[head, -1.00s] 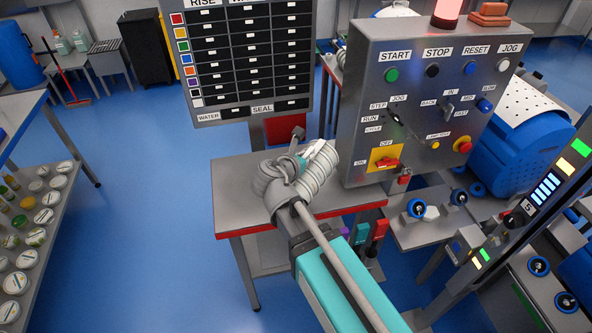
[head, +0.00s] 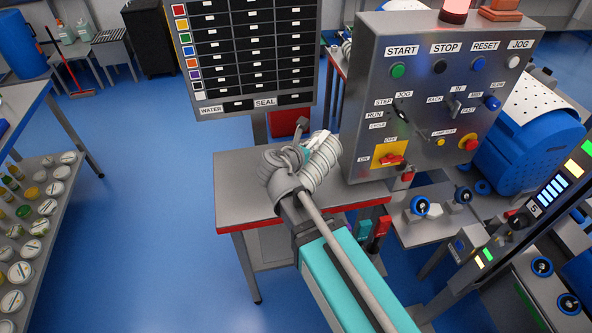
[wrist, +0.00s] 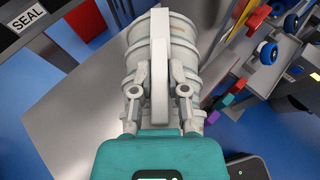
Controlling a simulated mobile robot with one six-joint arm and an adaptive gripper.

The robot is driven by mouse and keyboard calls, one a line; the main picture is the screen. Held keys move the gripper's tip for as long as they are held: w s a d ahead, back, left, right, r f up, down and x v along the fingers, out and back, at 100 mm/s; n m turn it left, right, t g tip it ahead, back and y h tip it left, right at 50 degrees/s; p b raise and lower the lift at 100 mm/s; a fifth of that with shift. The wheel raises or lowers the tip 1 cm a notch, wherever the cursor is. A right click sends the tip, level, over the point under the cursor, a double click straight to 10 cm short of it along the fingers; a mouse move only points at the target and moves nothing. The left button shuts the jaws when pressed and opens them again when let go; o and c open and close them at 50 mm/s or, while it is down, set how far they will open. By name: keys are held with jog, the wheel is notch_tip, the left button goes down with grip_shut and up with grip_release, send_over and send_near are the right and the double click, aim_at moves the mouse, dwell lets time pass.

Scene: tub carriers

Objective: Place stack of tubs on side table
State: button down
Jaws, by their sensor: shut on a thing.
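The stack of tubs (head: 322,165) is whitish grey with ribbed rims. It lies tilted in my gripper (head: 300,160) over the side table in the head view. In the wrist view the stack (wrist: 178,30) shows beyond my gripper (wrist: 160,85), whose fingers are shut on it. The side table (head: 240,185) has a grey top with a red front edge, and its top also shows in the wrist view (wrist: 75,110). My arm and gripper hide part of the table and of the stack. I cannot tell whether the stack touches the tabletop.
A control panel (head: 425,110) with buttons stands close to the right of the stack. The left part of the tabletop is clear. A shelf of lidded tubs (head: 35,215) stands far left.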

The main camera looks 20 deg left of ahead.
jog(key=shift+a+r+p, duration=0.25)
jog(key=shift+r+p, duration=0.35)
jog(key=shift+p, duration=0.05)
jog(key=shift+a+r+p, duration=0.25)
jog(key=shift+r+p, duration=0.3)
jog(key=shift+p, duration=0.05)
jog(key=w+a+f+b, duration=0.6)
jog(key=w+f+b, duration=0.3)
jog(key=w, duration=0.2)
jog(key=shift+a, duration=0.4)
jog(key=shift+w+f, duration=0.1)
jog(key=shift+f, duration=0.05)
jog(key=shift+w+a+f+b, duration=0.15)
jog(key=shift+f+b, duration=0.8)
jog(key=shift+b, duration=0.1)
jog(key=shift+w+a+f+b, duration=0.1)
jog(key=shift+w+f+b, duration=0.05)
jog(key=shift+f+b, duration=0.85)
